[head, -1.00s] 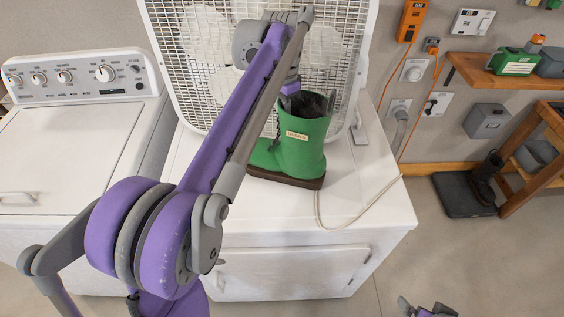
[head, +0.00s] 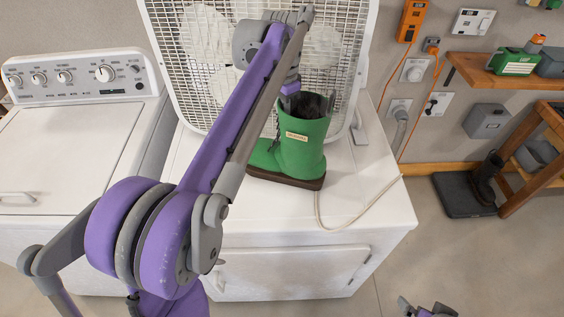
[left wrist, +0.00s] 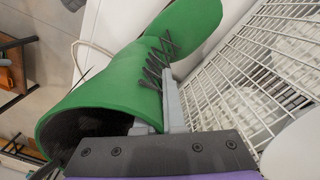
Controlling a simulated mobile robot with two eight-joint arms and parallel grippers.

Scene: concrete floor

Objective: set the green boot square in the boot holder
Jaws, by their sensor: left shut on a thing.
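The green boot (head: 303,148) stands upright on the white machine's top, its toe to the left and a pale label on its shaft. My left gripper (head: 290,98) is at the boot's top rim, reaching down from above. In the left wrist view my left gripper (left wrist: 156,108) is shut on the shaft wall of the boot (left wrist: 120,85), one finger at the opening and one outside by the black laces. A dark flat tray (head: 452,205) on the floor at right looks like the boot holder. A dark boot (head: 487,180) stands at its right side. My right gripper (head: 428,309) is partly visible at the bottom edge.
A white box fan (head: 205,95) stands close behind the boot. A white cord (head: 345,225) lies on the machine top (head: 375,205). A washer (head: 70,150) stands at left. A wooden bench (head: 528,155) is right of the tray. Bare floor lies between machine and tray.

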